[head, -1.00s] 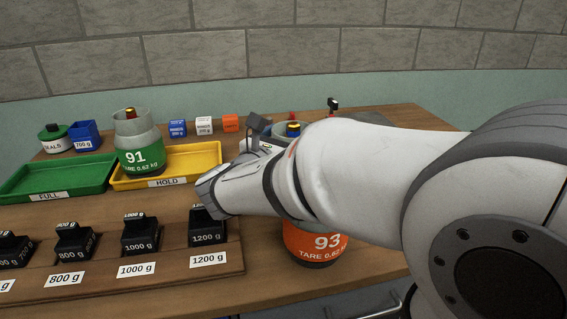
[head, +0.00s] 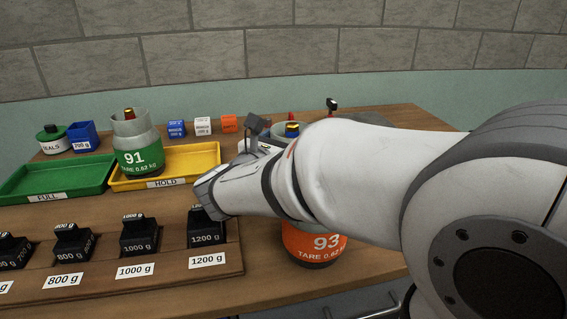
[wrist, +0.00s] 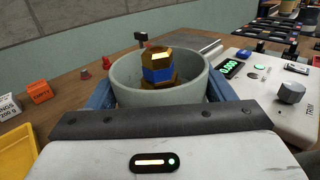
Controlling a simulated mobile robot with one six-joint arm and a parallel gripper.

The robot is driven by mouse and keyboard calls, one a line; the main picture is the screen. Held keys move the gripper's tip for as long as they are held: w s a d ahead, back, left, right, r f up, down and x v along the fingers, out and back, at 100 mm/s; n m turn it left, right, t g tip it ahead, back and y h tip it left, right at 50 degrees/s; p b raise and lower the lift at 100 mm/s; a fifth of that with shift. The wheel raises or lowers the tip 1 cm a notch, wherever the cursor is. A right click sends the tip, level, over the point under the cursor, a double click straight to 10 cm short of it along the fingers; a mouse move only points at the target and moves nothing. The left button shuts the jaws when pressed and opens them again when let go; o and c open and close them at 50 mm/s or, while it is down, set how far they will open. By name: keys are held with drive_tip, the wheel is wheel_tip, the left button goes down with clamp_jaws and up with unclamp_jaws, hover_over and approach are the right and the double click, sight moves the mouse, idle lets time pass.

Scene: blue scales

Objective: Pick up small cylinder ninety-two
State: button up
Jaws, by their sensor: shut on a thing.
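A small cylinder with a wide grey collar (wrist: 124,88) and a brass valve with a blue band (wrist: 157,74) stands between my jaws in the wrist view. My gripper (wrist: 160,94) is shut on it, with a blue jaw at each side of the collar. Its number is hidden in both views.
Orange cylinder 93 (head: 315,245) stands close below my arm, partly hidden. Green cylinder 91 (head: 139,160) stands on the yellow HOLD tray (head: 205,160). A rack of black weights (head: 208,228) is front left. A white scale (wrist: 262,92) with a lit display lies right in the wrist view.

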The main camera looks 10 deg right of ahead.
drive_tip(key=c, duration=0.4)
drive_tip(key=shift+r, duration=0.1)
drive_tip(key=shift+c, duration=0.4)
drive_tip(key=shift+c, duration=0.2)
